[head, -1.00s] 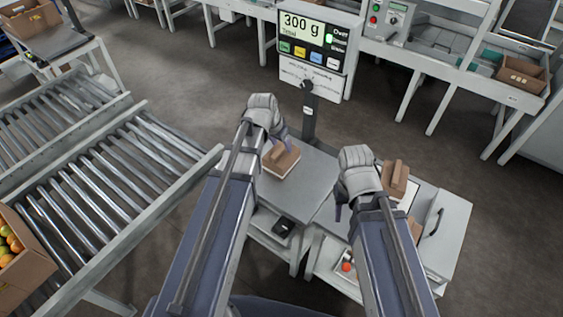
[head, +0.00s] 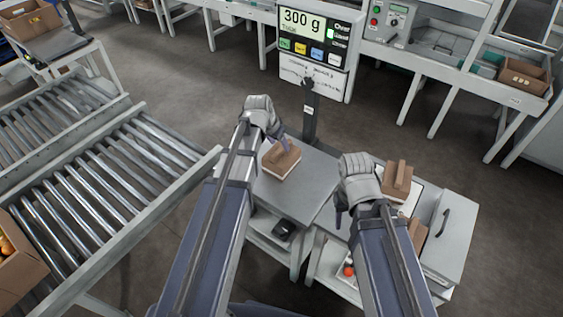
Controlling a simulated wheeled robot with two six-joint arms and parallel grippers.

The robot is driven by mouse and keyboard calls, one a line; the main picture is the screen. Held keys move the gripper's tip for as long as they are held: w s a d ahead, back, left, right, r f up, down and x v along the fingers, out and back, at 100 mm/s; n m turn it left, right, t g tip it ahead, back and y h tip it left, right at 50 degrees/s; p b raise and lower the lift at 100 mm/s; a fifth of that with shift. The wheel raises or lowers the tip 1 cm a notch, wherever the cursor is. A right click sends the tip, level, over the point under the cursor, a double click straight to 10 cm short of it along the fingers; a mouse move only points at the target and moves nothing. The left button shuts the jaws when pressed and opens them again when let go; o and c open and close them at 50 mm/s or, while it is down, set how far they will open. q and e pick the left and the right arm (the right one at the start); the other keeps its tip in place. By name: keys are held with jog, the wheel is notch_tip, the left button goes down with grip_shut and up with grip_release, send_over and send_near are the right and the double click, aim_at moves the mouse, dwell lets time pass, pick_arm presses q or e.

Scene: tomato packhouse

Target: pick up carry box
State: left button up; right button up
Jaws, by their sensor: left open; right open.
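A small brown cardboard carry box (head: 284,165) with a raised middle sits on the grey scale table (head: 310,190) below the display post. My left gripper (head: 284,143) is at the box's upper left and open, with a finger over or beside its top; I cannot tell whether they touch. A second brown carry box (head: 397,182) with an upright handle stands on the lower right table. My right gripper (head: 340,212) is open, to the left of that second box and apart from it. The hand hides part of the table behind it.
The scale display (head: 312,35) reads 300 g on its post behind the table. A roller conveyor (head: 110,190) runs along the left, with a cardboard box (head: 22,270) of tomatoes on it. Another brown carton (head: 418,235) and a red tomato (head: 348,271) lie at lower right.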

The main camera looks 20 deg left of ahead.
aim_at(281, 149)
pick_arm(q)
jog(key=shift+b+x, duration=1.45)
jog(key=shift+x, duration=0.6)
jog(key=shift+a+f, duration=0.1)
jog(key=shift+f, duration=0.1)
grip_shut()
